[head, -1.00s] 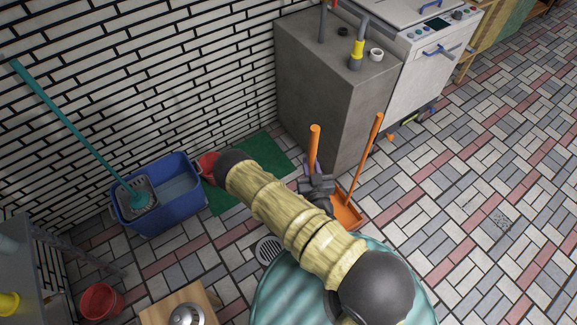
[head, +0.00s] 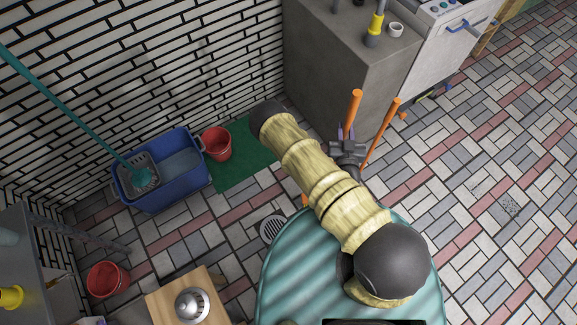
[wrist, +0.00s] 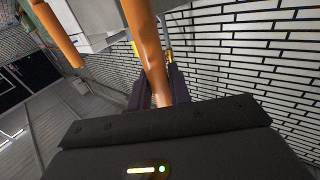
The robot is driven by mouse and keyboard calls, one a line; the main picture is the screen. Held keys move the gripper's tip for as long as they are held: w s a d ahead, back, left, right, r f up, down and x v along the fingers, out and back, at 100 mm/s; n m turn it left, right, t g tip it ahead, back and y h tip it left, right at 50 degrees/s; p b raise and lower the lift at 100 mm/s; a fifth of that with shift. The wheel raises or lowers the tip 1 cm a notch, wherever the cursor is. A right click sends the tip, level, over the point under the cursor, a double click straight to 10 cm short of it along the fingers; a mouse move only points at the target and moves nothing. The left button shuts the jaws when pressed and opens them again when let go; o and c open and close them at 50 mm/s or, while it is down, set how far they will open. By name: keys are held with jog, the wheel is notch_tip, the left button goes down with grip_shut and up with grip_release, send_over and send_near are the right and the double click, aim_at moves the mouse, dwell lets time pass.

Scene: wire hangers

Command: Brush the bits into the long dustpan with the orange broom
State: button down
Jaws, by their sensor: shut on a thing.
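My gripper (head: 346,146) is shut on the orange broom (head: 354,105), whose handle stands up out of the jaws. In the wrist view the broom handle (wrist: 147,45) runs between the fingers. The long dustpan's thin orange handle (head: 380,133) leans just right of the gripper in the head view, apart from it. It also shows in the wrist view (wrist: 54,33) at the upper left. My arm hides the pan and the broom's head. A small orange patch shows at the arm's left edge; I cannot tell which part it is. I cannot make out any bits.
A grey cabinet (head: 345,70) stands close behind the handles, with a white cooker (head: 440,45) beside it. A blue mop bucket (head: 165,195), a red bucket (head: 217,144) and a green mat (head: 240,165) lie left. A wooden stool (head: 170,305) is nearer.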

jog(key=s+a+f+m+g+h+b, duration=0.2)
jog(key=s+a+m+g+h+b, duration=0.7)
jog(key=s+a+h, duration=0.5)
jog(key=shift+s+a+m+g+h+b, duration=0.15)
jog(key=shift+a+m+g+h+b, duration=0.25)
jog(key=shift+a+m+h+b, duration=1.1)
jog(key=shift+a+r+m+y+p, duration=0.1)
jog(key=shift+a+m+y+p, duration=0.2)
jog(key=shift+a+y+p, duration=0.2)
